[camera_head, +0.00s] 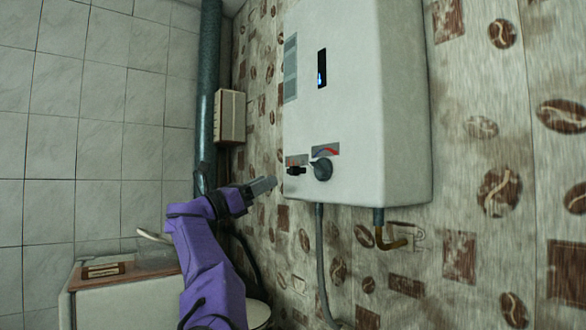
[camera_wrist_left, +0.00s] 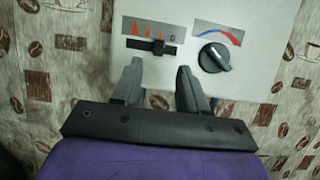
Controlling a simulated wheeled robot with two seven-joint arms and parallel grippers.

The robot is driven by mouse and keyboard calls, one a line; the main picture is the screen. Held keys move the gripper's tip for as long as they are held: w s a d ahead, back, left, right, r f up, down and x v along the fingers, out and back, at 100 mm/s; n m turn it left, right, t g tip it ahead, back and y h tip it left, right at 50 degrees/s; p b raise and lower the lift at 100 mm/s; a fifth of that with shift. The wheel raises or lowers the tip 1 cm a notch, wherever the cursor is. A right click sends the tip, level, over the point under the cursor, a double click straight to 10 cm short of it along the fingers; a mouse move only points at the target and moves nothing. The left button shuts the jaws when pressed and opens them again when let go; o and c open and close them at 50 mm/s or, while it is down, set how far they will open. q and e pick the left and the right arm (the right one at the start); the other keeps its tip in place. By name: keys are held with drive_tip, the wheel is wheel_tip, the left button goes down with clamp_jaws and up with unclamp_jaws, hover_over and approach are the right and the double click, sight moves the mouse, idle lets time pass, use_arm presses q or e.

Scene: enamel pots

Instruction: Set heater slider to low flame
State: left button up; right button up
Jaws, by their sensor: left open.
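The white water heater (camera_head: 340,110) hangs on the wall, and its lower front fills the top of the left wrist view (camera_wrist_left: 262,75). Its black slider (camera_head: 297,170) sits at the lower left of the front; in the left wrist view the slider (camera_wrist_left: 152,46) is near the middle of its slot, under red flame marks of differing size and a "0" at the right end. My left gripper (camera_head: 268,184) is left of and slightly below the slider. In the left wrist view its two fingers (camera_wrist_left: 158,72) are apart and empty, just below the slider. My right gripper is out of view.
A round temperature knob (camera_head: 322,169) with a blue-red arc sits right of the slider, also in the left wrist view (camera_wrist_left: 214,57). A grey hose (camera_head: 320,250) and a brass pipe end (camera_head: 388,240) hang below the heater. A dark vertical pipe (camera_head: 207,100) runs up the corner.

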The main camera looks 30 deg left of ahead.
sight(290, 169)
use_arm(q)
drive_tip(key=p+x, duration=0.5)
drive_tip(key=x, duration=0.3)
drive_tip(key=shift+w+a+r, duration=0.1)
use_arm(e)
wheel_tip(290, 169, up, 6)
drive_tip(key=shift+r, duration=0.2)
use_arm(q)
clamp_jaws()
